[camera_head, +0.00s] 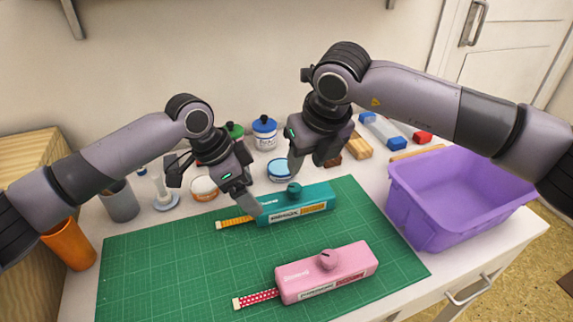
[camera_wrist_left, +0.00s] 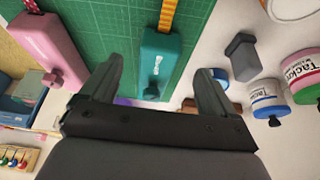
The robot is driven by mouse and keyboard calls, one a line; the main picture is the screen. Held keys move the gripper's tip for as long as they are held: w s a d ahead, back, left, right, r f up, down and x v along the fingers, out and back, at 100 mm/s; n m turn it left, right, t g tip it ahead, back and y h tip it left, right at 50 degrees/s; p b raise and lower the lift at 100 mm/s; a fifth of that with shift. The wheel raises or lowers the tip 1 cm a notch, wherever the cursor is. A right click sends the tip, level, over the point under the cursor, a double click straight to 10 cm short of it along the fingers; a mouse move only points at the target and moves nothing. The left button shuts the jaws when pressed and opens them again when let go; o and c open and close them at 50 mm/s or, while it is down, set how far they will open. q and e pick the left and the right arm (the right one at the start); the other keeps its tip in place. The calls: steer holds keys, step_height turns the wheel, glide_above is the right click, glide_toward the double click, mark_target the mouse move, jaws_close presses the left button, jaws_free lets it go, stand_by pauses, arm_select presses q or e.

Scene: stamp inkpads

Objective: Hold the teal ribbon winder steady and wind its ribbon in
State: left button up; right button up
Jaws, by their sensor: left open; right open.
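The teal ribbon winder (camera_head: 315,196) lies on the green cutting mat, with a round teal knob (camera_head: 294,190) on top. Its orange ribbon (camera_head: 235,221) sticks out flat from the left end. My left gripper (camera_head: 217,194) is open and empty, at the winder's left end; one finger overlaps that end in the head view. In the left wrist view the winder (camera_wrist_left: 158,62) shows between the two spread fingers, its knob partly visible; contact cannot be told. My right gripper (camera_head: 307,166) is open and empty, above and behind the winder's knob.
A pink winder (camera_head: 340,269) with red dotted ribbon lies in front on the mat (camera_head: 150,265). A purple bin (camera_head: 415,215) stands at right. Jars and inkpads (camera_head: 265,133) line the back; grey and orange cups (camera_head: 70,243) stand at left. The mat's left part is clear.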

mark_target(294, 204)
arm_select(q)
steer(key=x, duration=0.6)
steer(key=shift+d+f, duration=0.1)
steer(key=shift+f, duration=0.25)
